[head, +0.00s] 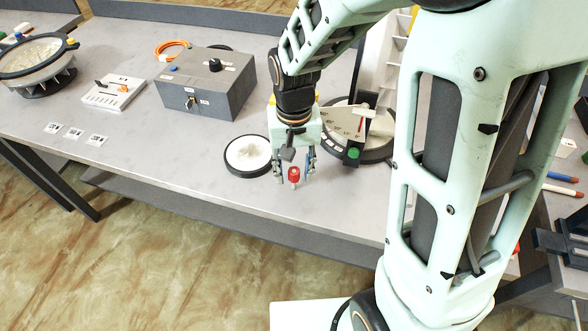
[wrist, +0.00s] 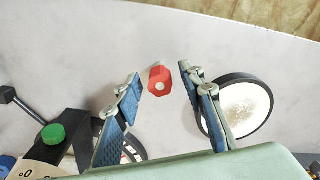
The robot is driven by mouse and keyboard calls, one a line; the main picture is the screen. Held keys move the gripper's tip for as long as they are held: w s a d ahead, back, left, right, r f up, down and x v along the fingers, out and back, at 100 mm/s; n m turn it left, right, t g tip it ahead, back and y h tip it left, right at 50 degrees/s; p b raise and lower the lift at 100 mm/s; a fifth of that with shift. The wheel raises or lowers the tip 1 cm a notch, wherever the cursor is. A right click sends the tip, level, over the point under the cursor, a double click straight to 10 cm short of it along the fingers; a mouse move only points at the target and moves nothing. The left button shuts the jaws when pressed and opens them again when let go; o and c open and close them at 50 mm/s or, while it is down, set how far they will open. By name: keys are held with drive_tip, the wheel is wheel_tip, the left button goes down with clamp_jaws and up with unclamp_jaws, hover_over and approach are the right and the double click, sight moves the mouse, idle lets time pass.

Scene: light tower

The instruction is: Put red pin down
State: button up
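The red pin (head: 294,174) has a red head and appears to stand upright on the grey table close to its front edge. In the wrist view my gripper (wrist: 161,77) is open, and a gap shows between the pin and each blue fingertip. Nothing is held.
A black-rimmed white dish (head: 248,155) lies just left of my gripper. A round dial base with a green knob (head: 353,153) stands close on the right. A grey box (head: 206,84) and a white switch panel (head: 114,92) are farther left. The table's front edge is near.

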sight(294, 171)
wheel_tip(294, 171, up, 12)
drive_tip(key=p, duration=0.1)
drive_tip(key=shift+r, duration=0.2)
idle(0.4)
